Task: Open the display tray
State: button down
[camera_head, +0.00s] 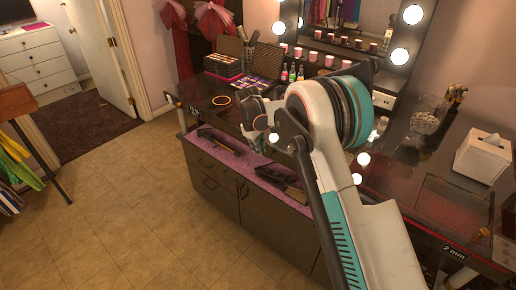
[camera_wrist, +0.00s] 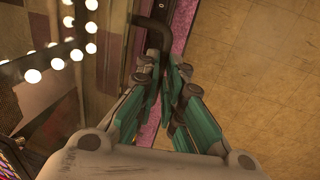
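The display tray appears to be the dark glass-topped tray (camera_head: 215,90) of the vanity, with makeup items and a yellow ring on it; its exact bounds are unclear. In the head view my gripper (camera_head: 258,112) hangs over its near edge, partly hidden by my own arm. In the wrist view a dark bent handle bar (camera_wrist: 156,33) runs down to the tips of my gripper (camera_wrist: 169,64). The two teal fingers are close together with a narrow gap. I cannot tell whether they touch or grip the bar.
The vanity has dark cabinets (camera_head: 220,190) and a purple-lined shelf (camera_head: 262,172) below the top. A lit mirror (camera_head: 345,30) stands behind. A tissue box (camera_head: 484,156) and a glass jar (camera_head: 426,116) stand at right. The tiled floor (camera_head: 130,215) at left is clear.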

jog(key=s+a+b, duration=0.1)
jog(key=s+a, duration=1.1)
jog(key=s, duration=0.3)
jog(key=shift+s, duration=0.25)
jog(key=c, duration=1.7)
grip_release()
notch_tip(320, 180, up, 12)
jog(key=s+a, duration=0.1)
jog(key=shift+s+a, duration=0.2)
jog(key=shift+s, duration=0.2)
jog(key=shift+f, duration=0.1)
